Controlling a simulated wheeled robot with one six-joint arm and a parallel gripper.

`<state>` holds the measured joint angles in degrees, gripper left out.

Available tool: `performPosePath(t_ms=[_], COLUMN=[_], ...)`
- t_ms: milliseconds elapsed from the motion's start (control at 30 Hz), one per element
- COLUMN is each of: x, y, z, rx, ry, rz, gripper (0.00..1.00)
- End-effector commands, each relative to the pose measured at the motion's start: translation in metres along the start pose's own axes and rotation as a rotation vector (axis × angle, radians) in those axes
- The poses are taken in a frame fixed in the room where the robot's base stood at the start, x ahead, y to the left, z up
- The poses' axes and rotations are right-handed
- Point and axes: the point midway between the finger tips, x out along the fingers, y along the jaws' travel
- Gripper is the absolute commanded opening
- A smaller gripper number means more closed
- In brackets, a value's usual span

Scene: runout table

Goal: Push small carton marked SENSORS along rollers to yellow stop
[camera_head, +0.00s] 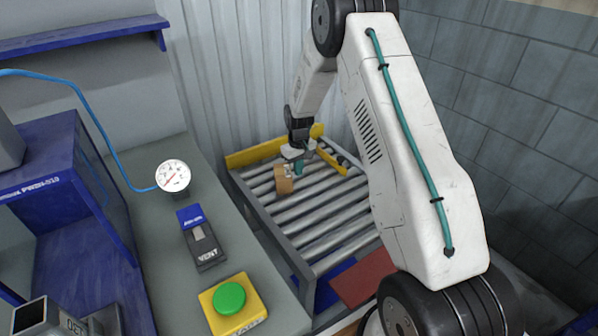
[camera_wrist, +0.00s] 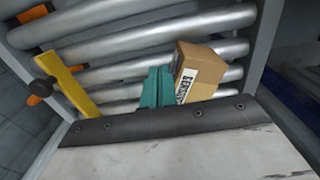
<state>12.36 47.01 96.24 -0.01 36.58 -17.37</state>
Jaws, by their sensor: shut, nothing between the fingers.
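The small brown carton (camera_head: 284,182) sits on the rollers toward their far end. In the wrist view the carton (camera_wrist: 206,70) shows a white label with dark sideways lettering, partly cut off. My gripper (camera_head: 298,167) is low over the rollers, right beside the carton, on its right side. Its teal fingers (camera_wrist: 157,88) are shut and empty, just left of the carton in the wrist view; I cannot tell whether they touch it. A yellow bar (camera_head: 250,155) crosses the far end of the rollers, a short gap beyond the carton.
A second, slanted yellow bar (camera_head: 331,161) lies at the right of the rollers; a yellow bar with a black knob also shows in the wrist view (camera_wrist: 70,84). The near rollers (camera_head: 320,222) are clear. A bench at left holds a gauge (camera_head: 173,176) and green button (camera_head: 229,298).

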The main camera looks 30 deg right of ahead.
Motion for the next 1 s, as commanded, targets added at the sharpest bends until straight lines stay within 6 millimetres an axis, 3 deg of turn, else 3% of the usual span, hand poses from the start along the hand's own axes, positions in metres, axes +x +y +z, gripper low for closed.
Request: performPosePath(t_ms=[200, 400, 467, 533, 633, 700, 800, 1000], x=[-0.047, -0.070, -0.075, -0.083, -0.082, -0.077, -0.070, -0.054], y=[0.009, 0.008, 0.002, -0.019, -0.054, -0.067, -0.072, -0.072], z=[0.003, 0.003, 0.001, 0.005, 0.029, 0.044, 0.057, 0.056], rx=[0.011, 0.009, 0.000, -0.023, 0.048, 0.136, 0.246, 0.303], ry=[-0.001, -0.001, 0.002, 0.001, -0.007, -0.009, -0.011, -0.005], rz=[0.000, 0.000, 0.000, 0.000, -0.002, -0.002, -0.001, -0.001], gripper=[0.00, 0.00, 0.00, 0.00, 0.00, 0.00, 0.00, 0.00])
